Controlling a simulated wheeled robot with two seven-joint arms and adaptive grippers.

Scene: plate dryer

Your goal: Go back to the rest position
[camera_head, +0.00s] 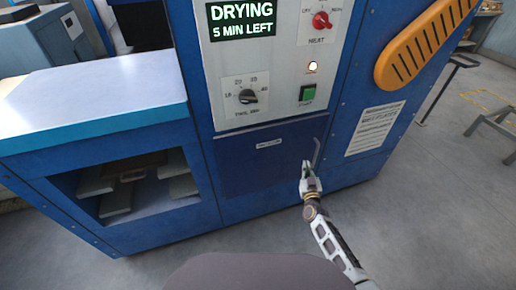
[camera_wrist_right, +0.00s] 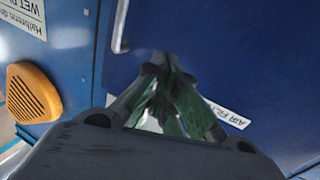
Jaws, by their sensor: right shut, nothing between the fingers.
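My right gripper (camera_head: 307,168) is shut and empty in front of the lower dark blue panel (camera_head: 250,165) of the plate dryer. Its tips are just beside the panel's thin upright handle (camera_head: 316,152); I cannot tell whether they touch it. In the right wrist view the fingers (camera_wrist_right: 165,60) meet at their tips, and the handle (camera_wrist_right: 121,25) stands a little to the left of them, apart in the picture. The panel looks shut. My left gripper is in neither view.
The dryer's control face (camera_head: 270,60) has a lit "DRYING 5 MIN LEFT" display (camera_head: 241,20), a red knob (camera_head: 321,20), a black knob (camera_head: 248,97) and a green button (camera_head: 307,92). An orange vent (camera_head: 425,45) sticks out at right. A bench (camera_head: 90,105) stands left.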

